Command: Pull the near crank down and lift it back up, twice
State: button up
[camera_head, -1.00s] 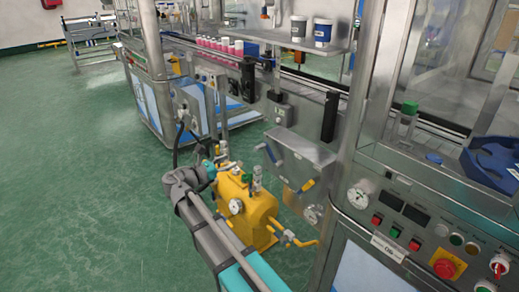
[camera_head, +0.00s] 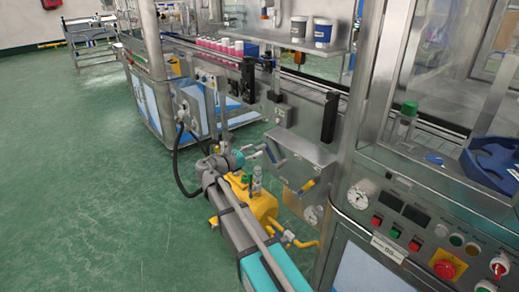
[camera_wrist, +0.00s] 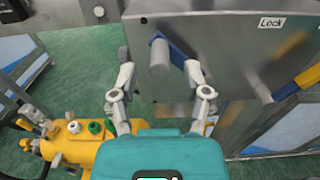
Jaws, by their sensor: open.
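A crank with a blue arm and a grey cylindrical handle (camera_wrist: 160,58) is mounted on a grey metal box. In the head view the crank's blue arm (camera_head: 270,154) shows on the left of the box (camera_head: 300,158). My gripper (camera_wrist: 157,66) is open, with one finger on each side of the grey handle. I cannot tell whether either finger touches it. In the head view my gripper (camera_head: 254,151) is at the box's left edge. A second handle, yellow and blue (camera_wrist: 300,78), is at the right of the box and also shows in the head view (camera_head: 306,187).
A yellow tank with fittings (camera_head: 262,205) stands beneath my arm, also at lower left in the wrist view (camera_wrist: 80,145). A control panel with buttons (camera_head: 420,240) is at right. A conveyor carries pink bottles (camera_head: 220,46). Green floor (camera_head: 90,180) is open at left.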

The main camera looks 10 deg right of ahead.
jog(key=shift+x, duration=1.5)
grip_shut()
